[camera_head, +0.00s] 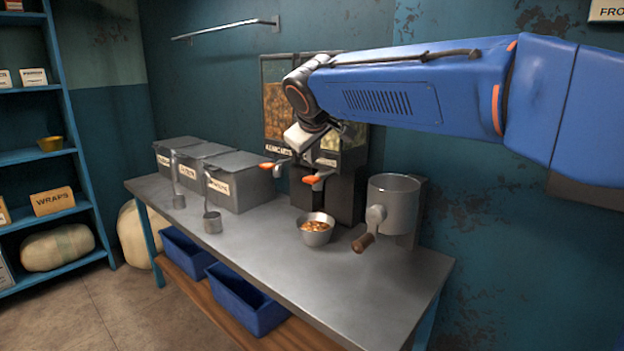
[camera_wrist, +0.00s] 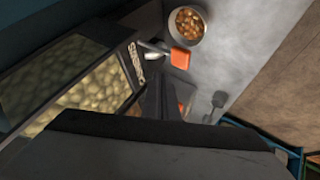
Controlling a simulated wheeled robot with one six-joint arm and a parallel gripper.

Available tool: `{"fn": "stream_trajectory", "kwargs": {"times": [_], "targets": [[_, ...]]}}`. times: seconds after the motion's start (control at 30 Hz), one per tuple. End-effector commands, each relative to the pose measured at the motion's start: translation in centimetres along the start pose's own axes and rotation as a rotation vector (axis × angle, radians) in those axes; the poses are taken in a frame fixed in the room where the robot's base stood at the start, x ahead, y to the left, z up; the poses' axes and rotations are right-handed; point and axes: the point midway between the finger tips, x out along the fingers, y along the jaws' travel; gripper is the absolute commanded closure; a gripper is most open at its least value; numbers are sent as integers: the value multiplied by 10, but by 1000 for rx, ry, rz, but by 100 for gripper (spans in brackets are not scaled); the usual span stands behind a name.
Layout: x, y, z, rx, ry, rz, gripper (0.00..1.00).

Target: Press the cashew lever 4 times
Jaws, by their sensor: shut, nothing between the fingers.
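The cashew lever (camera_head: 318,177) has an orange tip and sticks out from the right half of the dark dispenser. It also shows in the wrist view (camera_wrist: 180,58), beside a label that seems to read cashews and a window of pale nuts. My gripper (camera_wrist: 166,95) is shut and empty, close to this lever with a visible gap in the wrist view. In the head view my gripper (camera_head: 303,138) is above the levers in front of the dispenser; its fingertips are hard to make out. A metal bowl (camera_head: 317,238) holding nuts stands below the lever.
A second orange-tipped lever (camera_head: 272,165) is on the left half of the dispenser. A grey cylinder with a crank (camera_head: 393,205) stands right of the bowl. Lidded grey bins (camera_head: 240,182) stand left. The counter's front (camera_head: 350,295) is clear.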

Motion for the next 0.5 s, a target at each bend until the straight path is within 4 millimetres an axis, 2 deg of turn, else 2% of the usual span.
{"fn": "stream_trajectory", "kwargs": {"times": [0.3, 0.5], "targets": [[-17, 12, -13, 0, 1, 1, 100], [-19, 14, -14, 0, 0, 0, 100]]}}
